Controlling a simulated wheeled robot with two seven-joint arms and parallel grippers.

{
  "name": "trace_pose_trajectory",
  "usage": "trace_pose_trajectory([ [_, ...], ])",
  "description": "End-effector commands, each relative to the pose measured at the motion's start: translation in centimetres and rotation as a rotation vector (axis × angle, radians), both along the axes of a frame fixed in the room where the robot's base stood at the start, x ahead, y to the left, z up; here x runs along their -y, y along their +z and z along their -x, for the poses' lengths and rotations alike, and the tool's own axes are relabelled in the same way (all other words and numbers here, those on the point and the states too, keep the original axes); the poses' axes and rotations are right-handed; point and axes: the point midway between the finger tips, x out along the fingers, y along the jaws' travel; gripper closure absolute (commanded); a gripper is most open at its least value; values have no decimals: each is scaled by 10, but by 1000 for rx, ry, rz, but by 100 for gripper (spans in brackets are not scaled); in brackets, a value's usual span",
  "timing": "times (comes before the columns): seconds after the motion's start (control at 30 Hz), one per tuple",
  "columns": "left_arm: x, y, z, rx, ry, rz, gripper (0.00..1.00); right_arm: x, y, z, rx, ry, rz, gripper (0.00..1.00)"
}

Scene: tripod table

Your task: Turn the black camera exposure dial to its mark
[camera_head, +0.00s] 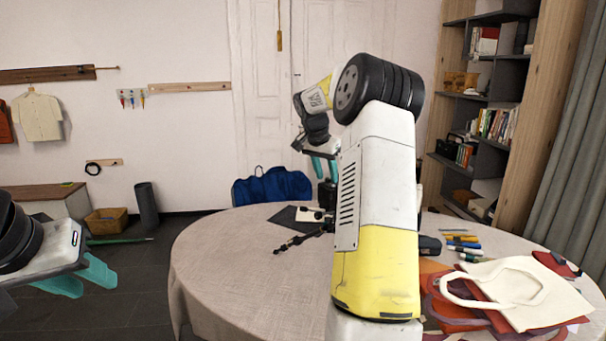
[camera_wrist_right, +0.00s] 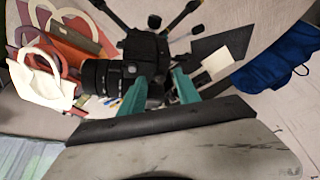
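The black camera (camera_wrist_right: 146,48) shows in the right wrist view with its lens (camera_wrist_right: 102,75) pointing left, on a tripod with dark legs. In the head view my right arm hides most of it; a tripod leg (camera_head: 292,243) shows on the table. My right gripper (camera_wrist_right: 160,77), also in the head view (camera_head: 325,168), has its teal fingers apart, with part of the black camera between or just beyond the tips. I cannot tell whether they touch it. The exposure dial and its mark cannot be made out. My left gripper (camera_head: 78,276) is open and empty, left of the table.
The round table (camera_head: 225,265) has clear cloth at its left. A cream tote bag (camera_head: 515,290), several markers (camera_head: 463,245) and a dark sheet with a pale card (camera_head: 308,214) lie on it. A blue bag (camera_head: 272,187) is behind the table; a bookshelf (camera_head: 480,95) stands back right.

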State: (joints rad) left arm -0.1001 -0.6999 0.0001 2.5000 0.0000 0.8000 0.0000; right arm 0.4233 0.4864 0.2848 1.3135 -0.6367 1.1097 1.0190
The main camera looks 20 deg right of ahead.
Motion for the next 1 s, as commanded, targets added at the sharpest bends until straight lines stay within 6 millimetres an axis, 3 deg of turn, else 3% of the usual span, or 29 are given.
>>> trace_pose_trajectory([
  [0.17,0,0,0,0,0,0,64,0,0,0,0,0,0,61],
  [0.37,0,0,0,0,0,0,64,0,0,0,0,0,0,100],
  [0.77,0,0,0,0,0,0,64,0,1,0,2,36,0,100],
  [1.0,0,0,0,0,0,0,64,2,1,2,2,170,2,100],
])
